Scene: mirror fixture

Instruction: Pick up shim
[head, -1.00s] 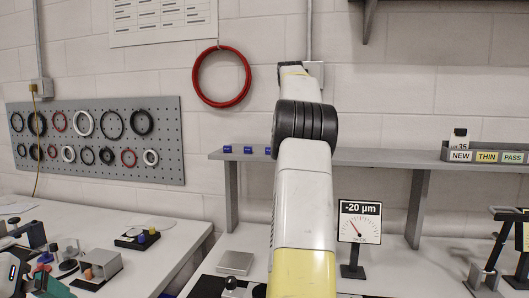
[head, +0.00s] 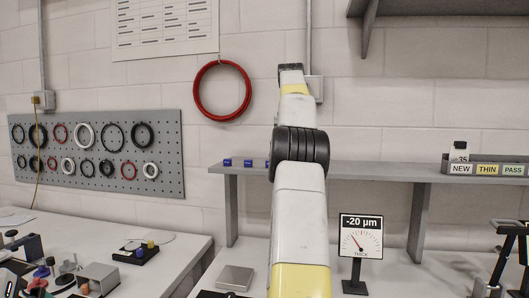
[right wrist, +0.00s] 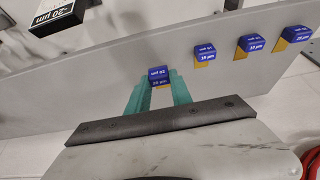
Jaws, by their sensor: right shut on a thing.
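My right gripper (right wrist: 160,85) has teal fingers and is shut on a blue shim (right wrist: 157,72) at the grey shelf, in the right wrist view. The shim's label is upside down and too small to read surely. Whether it still touches the shelf I cannot tell. In the head view my right arm reaches forward up the middle and hides this gripper and the held shim. Other blue shims stand in a row on the shelf: one (right wrist: 205,53) beside the held one, then a second (right wrist: 250,43) and a third (right wrist: 297,36). My left gripper is out of view.
In the head view the shelf (head: 380,171) runs along the wall. A gauge sign reading -20 µm (head: 361,240) stands below it. Bins marked NEW, THIN and PASS (head: 487,169) sit at the shelf's right. A red ring (head: 222,117) hangs on the wall.

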